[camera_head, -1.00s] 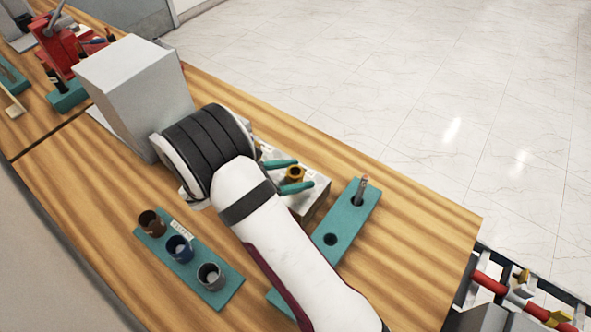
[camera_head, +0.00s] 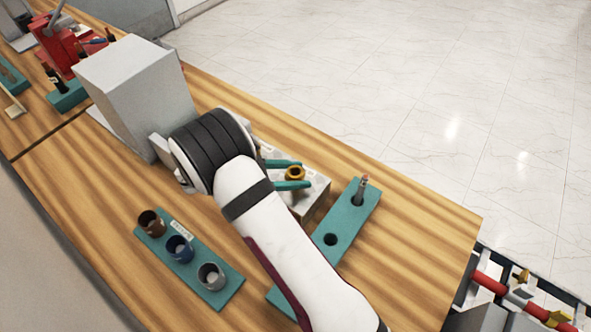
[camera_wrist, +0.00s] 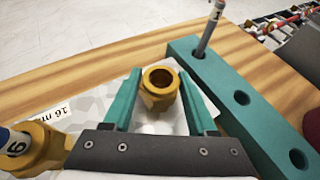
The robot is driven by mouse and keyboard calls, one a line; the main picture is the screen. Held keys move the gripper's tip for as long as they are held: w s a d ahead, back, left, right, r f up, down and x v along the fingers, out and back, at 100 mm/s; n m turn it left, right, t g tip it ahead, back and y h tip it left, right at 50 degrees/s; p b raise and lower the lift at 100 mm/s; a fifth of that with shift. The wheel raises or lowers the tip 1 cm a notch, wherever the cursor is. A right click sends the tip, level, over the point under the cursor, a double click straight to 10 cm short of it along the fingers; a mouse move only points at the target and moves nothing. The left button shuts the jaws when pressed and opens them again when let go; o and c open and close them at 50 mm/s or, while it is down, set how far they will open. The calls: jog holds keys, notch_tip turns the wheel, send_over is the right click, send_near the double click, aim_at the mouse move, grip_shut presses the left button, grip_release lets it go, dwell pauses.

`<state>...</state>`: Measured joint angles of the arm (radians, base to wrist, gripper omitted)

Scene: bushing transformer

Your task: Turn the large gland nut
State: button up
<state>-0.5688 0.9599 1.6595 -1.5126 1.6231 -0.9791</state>
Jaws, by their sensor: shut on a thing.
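A brass gland nut (camera_wrist: 160,88) with a round open top stands upright on a pale grey block (camera_head: 313,199). It also shows in the head view (camera_head: 295,173). My gripper (camera_wrist: 160,82) has its two teal fingers on either side of this nut and is shut on it. In the head view, my gripper (camera_head: 291,174) reaches the nut from the left. A second brass fitting (camera_wrist: 38,148), with a blue and white marked piece, is at the lower left of the wrist view. A label reading "16 m" (camera_wrist: 62,110) lies on the block, partly cut off from view.
A teal holder (camera_head: 347,222) with holes and a standing pin (camera_head: 362,186) is right of the block. Another teal rack (camera_head: 220,290) carries three round sockets in brown, blue and grey. A large grey box (camera_head: 135,85) stands behind my wrist. Bare wood lies at right.

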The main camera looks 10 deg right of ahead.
jog(key=shift+w+m+g, duration=0.1)
jog(key=shift+m+g, duration=1.5)
jog(key=shift+g, duration=0.2)
jog(key=shift+m+g, duration=0.6)
jog(key=shift+m+g+y, duration=0.4)
jog(key=shift+m+g, duration=0.7)
jog(key=shift+g, duration=0.1)
jog(key=o, duration=1.6)
jog(key=shift+c, duration=0.2)
jog(key=shift+v, duration=2.95)
jog(key=shift+a, duration=0.1)
